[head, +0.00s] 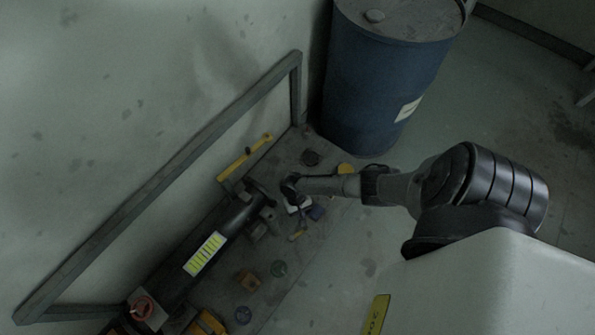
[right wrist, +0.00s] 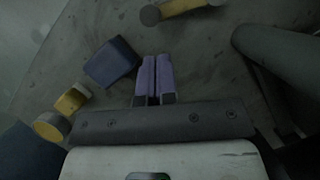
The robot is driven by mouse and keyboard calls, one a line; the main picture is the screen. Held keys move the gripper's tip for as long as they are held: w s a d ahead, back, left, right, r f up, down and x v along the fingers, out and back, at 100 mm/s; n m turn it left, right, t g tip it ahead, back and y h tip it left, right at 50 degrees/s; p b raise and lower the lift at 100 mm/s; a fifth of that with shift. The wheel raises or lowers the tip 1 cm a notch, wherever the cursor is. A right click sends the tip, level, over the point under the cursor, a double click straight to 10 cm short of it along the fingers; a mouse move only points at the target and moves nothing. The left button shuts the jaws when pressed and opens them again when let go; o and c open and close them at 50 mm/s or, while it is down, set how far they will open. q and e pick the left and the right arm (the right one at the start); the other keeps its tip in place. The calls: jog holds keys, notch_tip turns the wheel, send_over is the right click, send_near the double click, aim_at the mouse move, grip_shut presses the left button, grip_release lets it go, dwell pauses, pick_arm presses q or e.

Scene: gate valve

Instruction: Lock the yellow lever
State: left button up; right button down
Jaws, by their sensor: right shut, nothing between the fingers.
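A long yellow bar, which looks like the yellow lever (head: 245,158), lies slanted beside the far end of a dark pipe (head: 230,215) in the head view. I cannot tell whether it is locked. My right gripper (head: 292,198) is over the bench, to the right of the bar and apart from it. In the right wrist view its two purple fingers (right wrist: 154,80) are pressed together with nothing between them. The lever cannot be made out in that view. My left gripper is not in view.
A blue block (right wrist: 112,62) and small yellow pieces (right wrist: 70,100) lie near the right fingers. A blue drum (head: 385,85) stands behind the bench. A red handwheel (head: 145,307) is at bottom left. A metal frame (head: 165,180) runs along the wall.

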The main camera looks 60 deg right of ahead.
jog(key=shift+s+a, duration=0.4)
jog(key=shift+s, duration=0.25)
jog(key=shift+s+a, duration=0.2)
jog(key=shift+a, duration=0.1)
jog(key=shift+r, duration=0.1)
